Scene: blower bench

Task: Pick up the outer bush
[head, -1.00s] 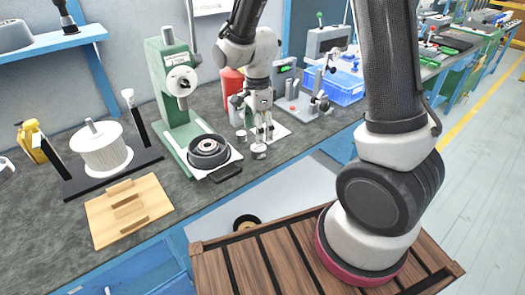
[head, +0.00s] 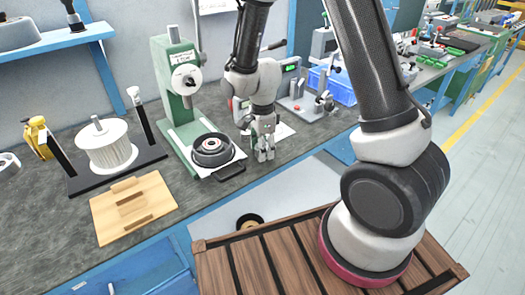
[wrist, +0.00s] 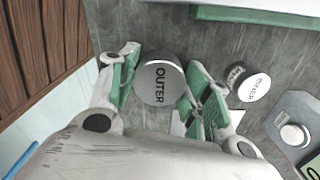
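The outer bush (wrist: 158,84), a short grey metal cylinder with OUTER on its top face, stands on the bench in the wrist view. My gripper (wrist: 162,62) has its two green-padded fingers on either side of it. The fingers are spread, with a narrow gap seeming to show by the bush, so I see no firm hold. In the head view my gripper (head: 265,150) is low over the bench front, and its fingers mostly hide the bush.
A second, smaller lettered cylinder (wrist: 252,86) stands close to my right finger. A green press (head: 178,85) with a dark round housing (head: 212,152) is to the left.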

